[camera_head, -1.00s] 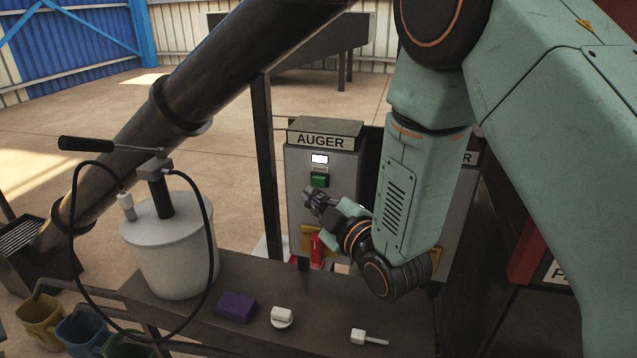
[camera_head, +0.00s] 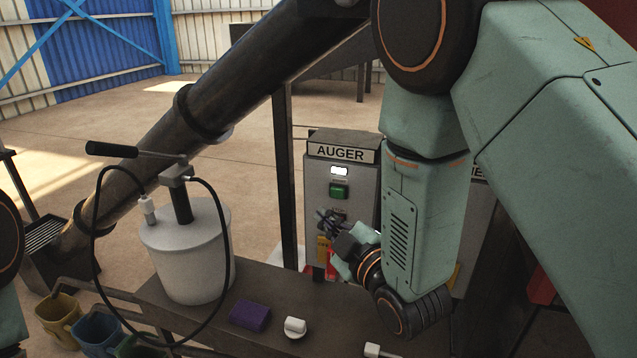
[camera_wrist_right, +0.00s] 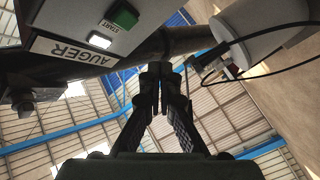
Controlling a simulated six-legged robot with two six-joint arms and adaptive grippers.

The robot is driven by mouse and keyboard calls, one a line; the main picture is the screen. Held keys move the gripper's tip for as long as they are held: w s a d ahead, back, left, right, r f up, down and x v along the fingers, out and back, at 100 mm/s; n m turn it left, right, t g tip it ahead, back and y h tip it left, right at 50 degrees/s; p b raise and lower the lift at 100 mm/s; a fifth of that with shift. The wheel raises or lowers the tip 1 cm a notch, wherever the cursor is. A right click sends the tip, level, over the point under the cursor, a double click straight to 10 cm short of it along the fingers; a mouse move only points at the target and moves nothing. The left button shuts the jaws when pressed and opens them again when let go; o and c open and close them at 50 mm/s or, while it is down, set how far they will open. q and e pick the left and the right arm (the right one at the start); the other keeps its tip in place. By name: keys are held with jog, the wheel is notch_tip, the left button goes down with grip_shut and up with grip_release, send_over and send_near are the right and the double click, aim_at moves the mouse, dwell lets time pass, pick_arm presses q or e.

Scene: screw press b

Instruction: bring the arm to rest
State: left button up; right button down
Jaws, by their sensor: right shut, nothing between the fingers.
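My right arm (camera_head: 425,210) reaches down from the upper right in the head view, its wrist bent toward the left. My right gripper (camera_head: 326,220) is small and dark there, in front of the lower part of the grey AUGER control box (camera_head: 318,188). In the right wrist view the two fingers of my right gripper (camera_wrist_right: 158,72) come together at the tips, with nothing held. The AUGER box (camera_wrist_right: 75,25) shows upside down at the upper left of that view, with its green start button (camera_wrist_right: 123,15). My left gripper is out of view.
A bench (camera_head: 260,290) runs below the wrist, holding a white pot with a pump handle (camera_head: 190,255), a purple block (camera_head: 249,315) and a white knob-like part (camera_head: 295,327). A large dark tube (camera_head: 190,115) slants behind. Several coloured buckets (camera_head: 58,318) stand lower left.

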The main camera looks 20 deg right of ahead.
jog(key=s+d+f+m+g+h+b, duration=0.2)
jog(key=s+f+m+g, duration=0.25)
jog(key=f, duration=0.65)
jog(key=s+d+f+m+g+h+b, duration=0.1)
jog(key=s+d+f+m+g+b, duration=0.4)
jog(key=f, duration=0.7)
jog(key=s+f+m+g+b, duration=0.3)
jog(key=s+f+g+b, duration=0.4)
jog(key=s+f, duration=1.6)
jog(key=s+b, duration=0.1)
jog(key=s, duration=0.2)
jog(key=shift+s+h+b, duration=0.2)
jog(key=shift+h+b, duration=0.1)
